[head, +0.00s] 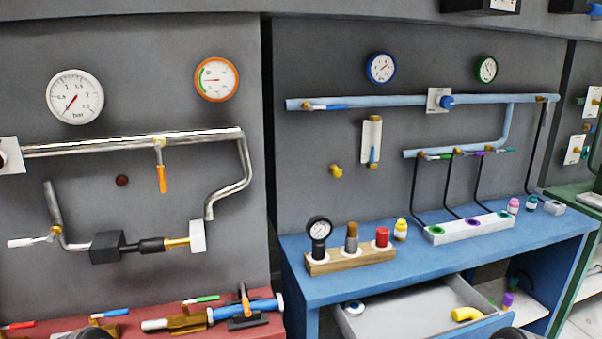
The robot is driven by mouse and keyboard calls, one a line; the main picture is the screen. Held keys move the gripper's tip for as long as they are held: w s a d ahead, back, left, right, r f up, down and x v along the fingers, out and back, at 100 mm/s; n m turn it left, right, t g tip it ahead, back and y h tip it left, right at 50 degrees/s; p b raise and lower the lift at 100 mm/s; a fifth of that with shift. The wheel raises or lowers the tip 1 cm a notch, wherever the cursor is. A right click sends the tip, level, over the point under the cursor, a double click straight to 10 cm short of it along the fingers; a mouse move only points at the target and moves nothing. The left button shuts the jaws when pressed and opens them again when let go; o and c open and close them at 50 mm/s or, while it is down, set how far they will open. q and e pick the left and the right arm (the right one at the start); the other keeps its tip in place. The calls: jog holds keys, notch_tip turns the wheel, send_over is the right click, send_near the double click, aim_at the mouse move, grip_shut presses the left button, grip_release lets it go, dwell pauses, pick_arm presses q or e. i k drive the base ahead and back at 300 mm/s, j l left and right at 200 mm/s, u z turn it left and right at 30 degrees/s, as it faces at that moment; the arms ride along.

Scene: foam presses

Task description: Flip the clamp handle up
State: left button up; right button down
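A black clamp (247,319) sits around the blue pipe (262,307) on the red bench at the bottom of the head view. Neither of my grippers shows clearly. Only dark rounded parts, probably of my arms, show at the bottom edge, one at the left and one right of centre. Nothing touches the clamp.
The red bench (150,325) also bears valves with red, blue and green handles. Right of it stands a blue workbench (350,286) with an open drawer (400,312) jutting forward. Panels with pipes and gauges rise behind. A gap separates the benches.

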aim_at(245, 299)
jog(key=j+z, duration=0.15)
jog(key=j, duration=0.3)
jog(key=k+j+z, duration=0.1)
jog(key=j, duration=0.3)
jog(key=k+j+z, duration=0.15)
jog(key=j, duration=0.3)
jog(key=k+j+z, duration=0.15)
jog(key=j, duration=0.25)
jog(key=k+j+z, duration=0.1)
jog(key=j, duration=0.35)
jog(key=k+j+z, duration=0.15)
jog(key=j, duration=0.25)
jog(key=k+j+z, duration=0.15)
jog(key=j, duration=0.2)
